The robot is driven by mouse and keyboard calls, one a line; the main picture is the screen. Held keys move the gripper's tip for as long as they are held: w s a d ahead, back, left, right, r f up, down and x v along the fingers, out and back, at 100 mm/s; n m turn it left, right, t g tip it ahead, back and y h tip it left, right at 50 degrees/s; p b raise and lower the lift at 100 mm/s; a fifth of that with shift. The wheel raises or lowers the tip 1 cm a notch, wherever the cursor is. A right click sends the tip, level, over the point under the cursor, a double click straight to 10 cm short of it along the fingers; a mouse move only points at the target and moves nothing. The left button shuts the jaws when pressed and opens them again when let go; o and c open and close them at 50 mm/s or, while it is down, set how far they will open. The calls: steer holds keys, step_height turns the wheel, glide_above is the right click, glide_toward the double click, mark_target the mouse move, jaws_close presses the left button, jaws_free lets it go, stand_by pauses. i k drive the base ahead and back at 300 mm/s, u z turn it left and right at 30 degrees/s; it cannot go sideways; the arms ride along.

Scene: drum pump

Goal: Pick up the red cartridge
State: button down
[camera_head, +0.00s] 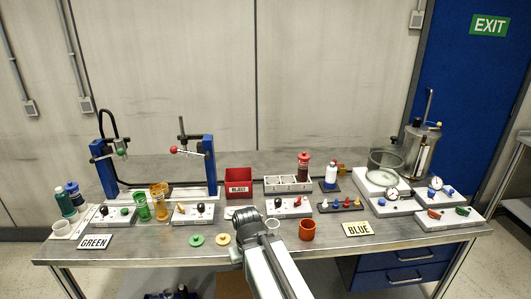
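The red cartridge (304,167) is a small red bottle-like cylinder with a red cap. It stands upright at a grey compartmented rack (283,186) at the back middle of the bench; its lower end is hidden by the rack. My arm reaches in from the bottom edge, and my gripper (247,217) is at its dark far end, over the front middle of the bench. It is in front of and to the left of the cartridge, well apart from it. The fingers are too small and dark to tell whether they are open.
A white switch box (288,207) lies in front of the rack. An orange cup (307,230) stands near the front edge. Two blue-posted stands (209,165) rise at left.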

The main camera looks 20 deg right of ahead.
mark_target(303, 165)
steer(key=u, duration=3.35)
steer(key=k, duration=1.5)
steer(key=z, duration=1.65)
steer(key=i, duration=0.95)
